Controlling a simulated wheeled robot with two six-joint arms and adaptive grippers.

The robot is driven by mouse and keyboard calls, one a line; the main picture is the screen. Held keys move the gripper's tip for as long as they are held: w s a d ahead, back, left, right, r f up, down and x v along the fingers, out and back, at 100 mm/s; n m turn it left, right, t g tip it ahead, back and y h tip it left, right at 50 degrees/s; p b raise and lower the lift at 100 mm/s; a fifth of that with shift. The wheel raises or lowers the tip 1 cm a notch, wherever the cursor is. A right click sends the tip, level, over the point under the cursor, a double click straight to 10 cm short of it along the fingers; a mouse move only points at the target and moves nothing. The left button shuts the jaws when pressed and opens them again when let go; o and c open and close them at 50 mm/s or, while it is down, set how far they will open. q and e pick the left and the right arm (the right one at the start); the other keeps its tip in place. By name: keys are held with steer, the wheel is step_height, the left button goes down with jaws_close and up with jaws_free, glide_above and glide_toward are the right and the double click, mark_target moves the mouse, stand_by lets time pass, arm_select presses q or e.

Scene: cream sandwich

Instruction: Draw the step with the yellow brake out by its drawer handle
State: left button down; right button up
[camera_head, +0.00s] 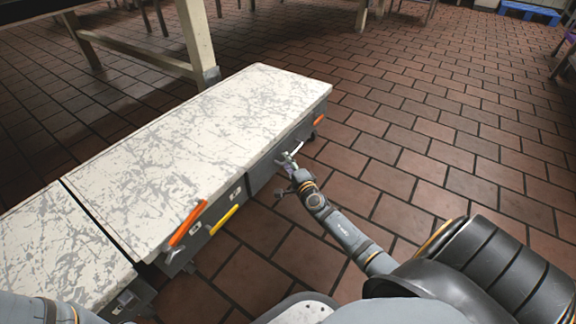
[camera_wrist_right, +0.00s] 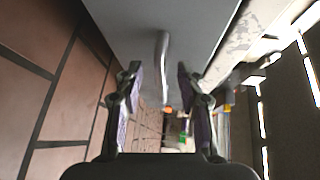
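The step (camera_head: 240,105) is a long low unit with a scratched white top and dark grey front. A yellow bar (camera_head: 224,219), which looks like the yellow brake, sits low on its front. A silver drawer handle (camera_head: 293,152) is on the front's right part. My right gripper (camera_head: 284,165) is at this handle. In the right wrist view, the gripper (camera_wrist_right: 160,92) is open, with the handle (camera_wrist_right: 163,60) between its fingers or just beyond them; contact cannot be told. Only a link of my left arm shows at the lower left; its gripper is out of view.
An orange lever (camera_head: 187,223) sticks out at the step's near corner. Another white-topped unit (camera_head: 50,245) stands beside it across a narrow gap. A table leg (camera_head: 197,40) stands behind. The brick tile floor (camera_head: 420,130) to the right is clear.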

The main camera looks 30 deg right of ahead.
jaws_close()
stand_by(0.3)
stand_by(0.3)
